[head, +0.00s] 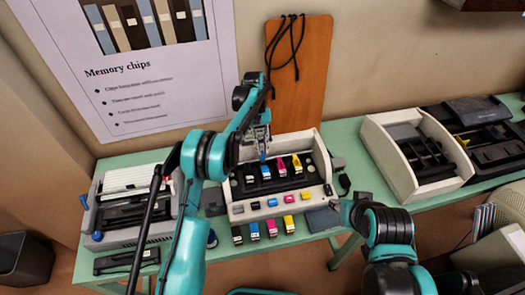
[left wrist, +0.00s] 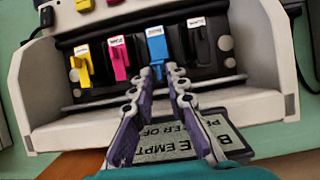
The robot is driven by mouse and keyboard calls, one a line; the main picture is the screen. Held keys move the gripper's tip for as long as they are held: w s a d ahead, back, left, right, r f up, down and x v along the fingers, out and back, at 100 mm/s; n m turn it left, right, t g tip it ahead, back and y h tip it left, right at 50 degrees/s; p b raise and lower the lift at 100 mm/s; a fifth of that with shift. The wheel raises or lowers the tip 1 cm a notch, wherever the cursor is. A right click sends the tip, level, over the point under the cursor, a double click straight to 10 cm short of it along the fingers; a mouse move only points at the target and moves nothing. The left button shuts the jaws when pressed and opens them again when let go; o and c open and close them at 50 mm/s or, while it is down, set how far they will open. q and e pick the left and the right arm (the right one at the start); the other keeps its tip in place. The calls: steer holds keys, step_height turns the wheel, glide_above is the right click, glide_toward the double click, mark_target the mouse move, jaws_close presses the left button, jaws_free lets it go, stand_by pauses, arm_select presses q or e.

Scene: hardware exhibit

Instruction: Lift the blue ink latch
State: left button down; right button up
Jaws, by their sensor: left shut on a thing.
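The blue ink latch (left wrist: 156,45) stands in a row with yellow, magenta and black latches in the printer's dark carriage. It also shows in the head view (head: 265,171), below my left gripper (head: 262,150). In the left wrist view, the fingertips of my left gripper (left wrist: 160,70) are closed around the lower end of the blue latch. The latch's top with its white label is clear of the fingers. My right gripper (head: 346,211) is at the printer's right front, partly hidden by its own arm, and its fingers are too unclear to read.
The magenta latch (left wrist: 119,60) and black latch (left wrist: 200,45) are close on either side. The white printer housing (head: 320,196) surrounds the carriage. Coloured cartridges (head: 271,229) lie in front of it. An orange board (head: 300,75) leans on the wall behind. Other printers stand left and right.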

mark_target(260, 128)
arm_select(q)
steer(key=shift+w, duration=0.1)
steer(key=c, duration=1.7)
jaws_free()
steer(key=shift+f, duration=0.1)
steer(key=shift+v, duration=3.75)
